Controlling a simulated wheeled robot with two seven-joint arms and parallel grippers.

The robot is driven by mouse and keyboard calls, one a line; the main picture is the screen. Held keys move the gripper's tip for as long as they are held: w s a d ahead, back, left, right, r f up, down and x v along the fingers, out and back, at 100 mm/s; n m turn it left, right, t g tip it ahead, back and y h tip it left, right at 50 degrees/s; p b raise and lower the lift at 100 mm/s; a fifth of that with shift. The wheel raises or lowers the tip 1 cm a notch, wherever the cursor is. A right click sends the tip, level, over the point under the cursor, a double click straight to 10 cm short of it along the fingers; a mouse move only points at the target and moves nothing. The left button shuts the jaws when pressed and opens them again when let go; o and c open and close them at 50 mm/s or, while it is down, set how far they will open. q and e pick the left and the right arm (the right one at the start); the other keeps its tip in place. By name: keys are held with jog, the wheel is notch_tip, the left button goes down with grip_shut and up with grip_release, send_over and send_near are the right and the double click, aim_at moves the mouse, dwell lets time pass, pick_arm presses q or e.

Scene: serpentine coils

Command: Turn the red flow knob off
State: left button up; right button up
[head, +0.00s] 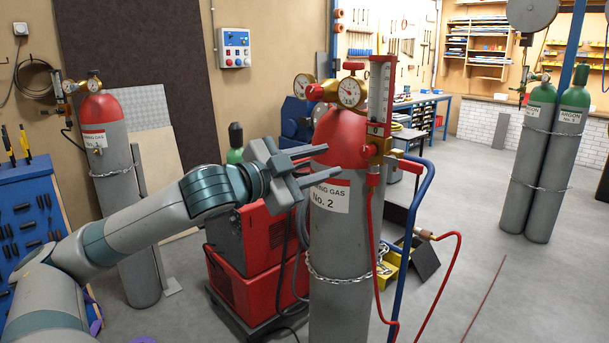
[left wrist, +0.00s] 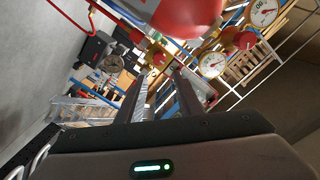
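A grey gas cylinder (head: 340,240) with a red shoulder and a "No. 2" label stands upright at centre. Its regulator has two gauges (head: 349,92), a red knob on top (head: 354,66) and a clear flow tube (head: 381,90). Below the tube is a brass block (head: 374,152) with red parts beside it; which is the flow knob I cannot tell surely. My left gripper (head: 334,160) is open and empty, its fingers pointing right across the cylinder's shoulder, short of the block. The left wrist view shows the fingers apart (left wrist: 164,70), below the red shoulder (left wrist: 188,15). My right gripper is out of view.
A red hose (head: 452,260) hangs from the regulator. A blue cart handle (head: 418,215) stands close right of the cylinder, and a red welding machine (head: 255,265) behind it. Another red-topped cylinder (head: 120,200) stands left. The floor at right is mostly clear.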

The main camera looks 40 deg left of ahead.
pick_arm(q)
jog(key=shift+s+a+b, duration=0.15)
jog(key=shift+s+b, duration=0.25)
jog(key=shift+s, duration=0.7)
jog(key=shift+s+a+b, duration=0.1)
jog(key=shift+s+b, duration=0.3)
jog(key=shift+s, duration=0.65)
